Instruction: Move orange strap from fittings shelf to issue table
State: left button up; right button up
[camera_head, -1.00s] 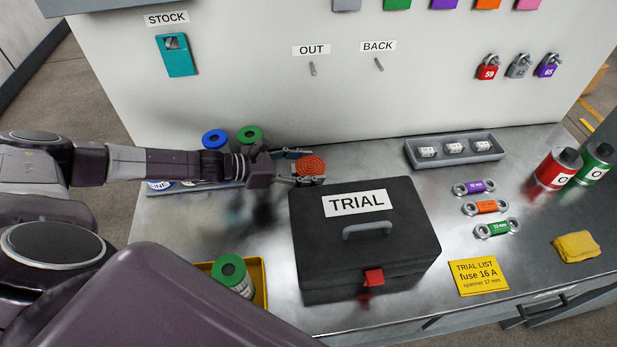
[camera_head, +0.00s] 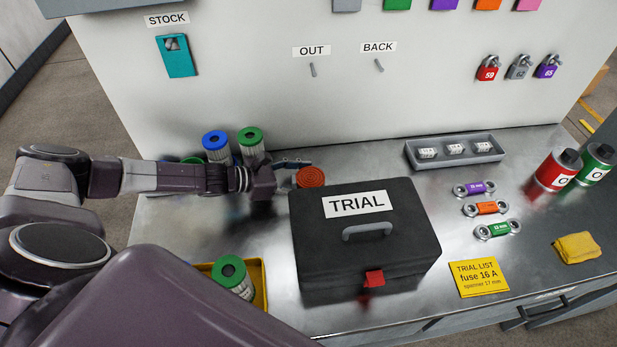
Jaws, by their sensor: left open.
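The orange strap (camera_head: 311,177) is a round coil with an orange top. It is low at the worktop, just behind the left rear corner of the black TRIAL box (camera_head: 417,227). My left gripper (camera_head: 300,168) is open at the strap's left and rear side. One finger shows behind the strap; the other is mostly hidden, so I cannot tell whether they touch it. The metal worktop (camera_head: 385,166) spreads around them. No sign in view names the issue table or the fittings shelf. My right gripper is out of view.
Blue-topped (camera_head: 215,141) and green-topped (camera_head: 250,137) cylinders stand close behind my left wrist. A yellow tray (camera_head: 262,285) holds another green-topped cylinder. A grey tray (camera_head: 487,155) and several spanners lie right of the box.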

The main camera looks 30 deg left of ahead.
pick_arm(q)
jog(key=shift+r, duration=0.25)
jog(key=shift+s+a, duration=0.25)
jog(key=b+v, duration=0.1)
jog(key=v, duration=0.5)
jog(key=shift+s+a+r+b, duration=0.15)
jog(key=shift+s+a+b, duration=0.05)
jog(key=shift+s+b, duration=0.1)
